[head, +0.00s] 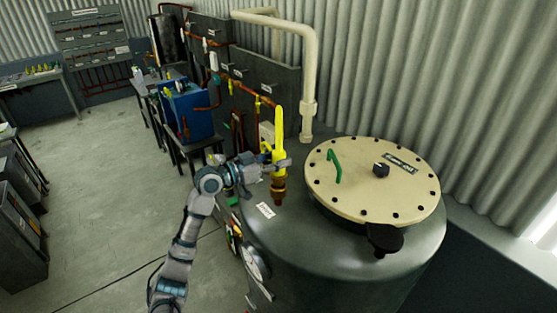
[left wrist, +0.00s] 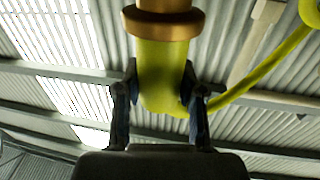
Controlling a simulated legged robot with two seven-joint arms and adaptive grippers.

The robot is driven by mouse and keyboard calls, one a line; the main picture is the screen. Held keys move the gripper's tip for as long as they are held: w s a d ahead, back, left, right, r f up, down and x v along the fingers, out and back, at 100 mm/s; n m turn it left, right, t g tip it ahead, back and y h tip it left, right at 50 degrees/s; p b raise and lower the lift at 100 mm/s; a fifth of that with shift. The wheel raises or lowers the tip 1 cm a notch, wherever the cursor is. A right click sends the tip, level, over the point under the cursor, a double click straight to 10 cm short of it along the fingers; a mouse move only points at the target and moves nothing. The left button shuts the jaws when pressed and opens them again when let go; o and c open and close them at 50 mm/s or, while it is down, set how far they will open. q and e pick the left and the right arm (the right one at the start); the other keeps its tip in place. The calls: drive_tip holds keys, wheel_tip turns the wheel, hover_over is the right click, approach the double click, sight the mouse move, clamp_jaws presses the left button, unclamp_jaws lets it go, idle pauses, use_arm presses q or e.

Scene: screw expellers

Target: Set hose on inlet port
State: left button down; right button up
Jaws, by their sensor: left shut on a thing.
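The yellow hose (head: 279,130) stands upright by the near-left edge of the green tank's top. My left gripper (head: 277,166) comes in from the left, shut on the hose near its lower end. In the left wrist view both fingers grip the yellow hose end (left wrist: 163,75), and the hose curves off to the upper right. A brass-coloured collar (left wrist: 163,24) lines up with that end. In the head view a brass fitting (head: 278,190) sits directly below the yellow end. I cannot tell whether it is the inlet port or part of the hose, or whether the hose is seated. My right gripper is not in view.
The tank (head: 310,245) has a bolted cream lid (head: 350,195) with a green handle and a black knob. A cream pipe (head: 310,70) stands behind. A blue box (head: 190,110) sits on a table to the left. The floor at left is open.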

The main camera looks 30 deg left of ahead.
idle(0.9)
use_arm(q)
drive_tip(key=c, duration=1)
unclamp_jaws()
drive_tip(key=shift+o, duration=0.2)
drive_tip(key=shift+s+f, duration=0.1)
drive_tip(key=shift+s+a+f+b, duration=0.1)
drive_tip(key=shift+s+a+b, duration=0.3)
drive_tip(key=shift+s+b, duration=0.25)
drive_tip(key=b+v, duration=0.6)
drive_tip(key=v, duration=0.3)
drive_tip(key=shift+s+a, duration=0.15)
